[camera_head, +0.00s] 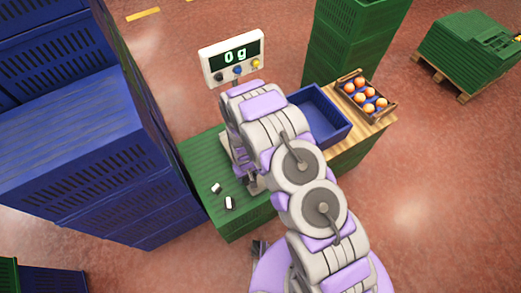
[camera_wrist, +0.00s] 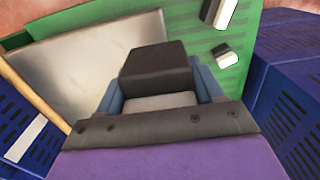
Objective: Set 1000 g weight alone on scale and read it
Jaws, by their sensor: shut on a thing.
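My gripper (camera_wrist: 158,82) is shut on a block-shaped weight (camera_wrist: 156,60) with a dark top and a lighter grey part below. No marking on it is readable, so I cannot tell its mass from its face. The scale's grey metal plate (camera_wrist: 85,55) lies to the left of the held weight in the wrist view. The scale display (camera_head: 235,56) reads 0 g. In the head view my arm hides the plate and the held weight.
Two smaller black-and-white weights (camera_head: 229,203) (camera_head: 216,188) lie on the green crate top (camera_head: 205,155). A blue bin (camera_head: 325,115) and a wooden crate of oranges (camera_head: 345,93) stand right. Tall blue crates (camera_head: 75,130) rise close on the left.

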